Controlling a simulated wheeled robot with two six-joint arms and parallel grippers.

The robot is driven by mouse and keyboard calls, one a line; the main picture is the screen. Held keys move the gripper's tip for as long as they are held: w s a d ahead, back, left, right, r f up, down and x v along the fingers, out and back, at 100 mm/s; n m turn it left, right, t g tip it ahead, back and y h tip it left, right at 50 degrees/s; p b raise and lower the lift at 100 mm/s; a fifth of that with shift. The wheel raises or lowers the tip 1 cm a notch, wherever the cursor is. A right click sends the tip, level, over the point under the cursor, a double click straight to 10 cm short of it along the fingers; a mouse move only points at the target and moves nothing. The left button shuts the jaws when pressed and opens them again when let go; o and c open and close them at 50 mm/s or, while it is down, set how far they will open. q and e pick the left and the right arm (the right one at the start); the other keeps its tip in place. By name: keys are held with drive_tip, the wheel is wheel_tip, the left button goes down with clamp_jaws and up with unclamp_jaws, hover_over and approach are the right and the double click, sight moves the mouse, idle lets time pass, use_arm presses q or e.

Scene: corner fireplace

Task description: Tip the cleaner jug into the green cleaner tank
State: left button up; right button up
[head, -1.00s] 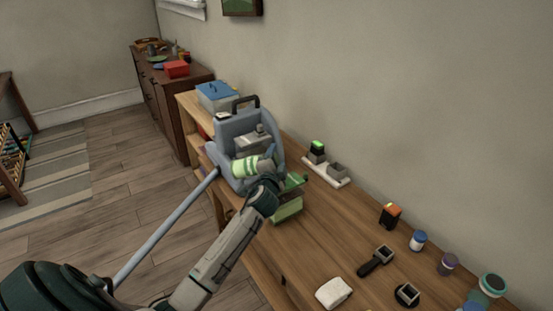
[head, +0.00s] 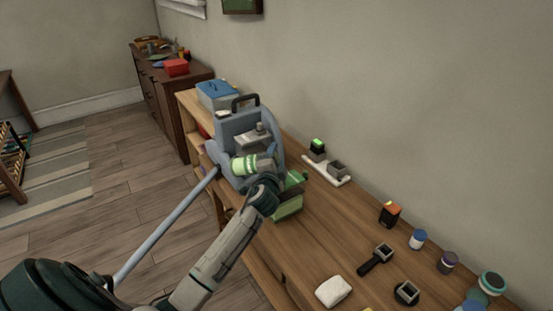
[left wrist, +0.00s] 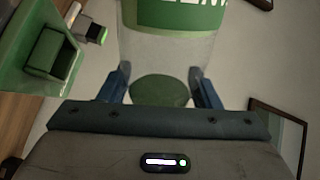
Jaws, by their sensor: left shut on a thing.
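The cleaner jug (head: 245,164), pale with a green label band, lies tilted well over on its side in the head view. My left gripper (head: 264,170) is shut on it. In the left wrist view the jug (left wrist: 165,50) sits between the two fingers of the gripper (left wrist: 165,88); its far end is cut off. The green cleaner tank (head: 288,207) stands on the bench just right of and below the jug; its square opening shows in the left wrist view (left wrist: 52,52). The two look apart. No liquid is visible. My right gripper is not in view.
A blue-grey machine (head: 233,130) with a black handle stands right behind the jug. A white strip (head: 326,169) with small blocks, a black-and-orange block (head: 389,214), several small jars and a white cloth (head: 333,291) lie on the bench (head: 325,225).

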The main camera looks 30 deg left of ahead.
use_arm(q)
drive_tip(key=shift+f+m, duration=0.3)
idle(0.8)
drive_tip(key=shift+f+m, duration=0.75)
drive_tip(key=shift+m, duration=0.25)
idle(1.4)
wheel_tip(320, 180, up, 4)
drive_tip(key=n+p, duration=0.3)
drive_tip(key=p, duration=0.2)
drive_tip(key=shift+n, duration=0.3)
drive_tip(key=shift+r+n+p, duration=0.6)
drive_tip(key=shift+r+n, duration=0.1)
drive_tip(key=shift+n, duration=0.2)
wheel_tip(320, 180, up, 5)
drive_tip(key=n+p, duration=0.1)
drive_tip(key=n, duration=0.3)
drive_tip(key=shift+n, duration=0.4)
drive_tip(key=shift+d+r+n+b, duration=0.1)
drive_tip(key=shift+r+n+b, duration=0.55)
drive_tip(key=shift+r+n, duration=0.9)
drive_tip(key=shift+r+n+b, duration=0.65)
drive_tip(key=shift+r+n, duration=0.4)
drive_tip(key=shift+n, duration=0.9)
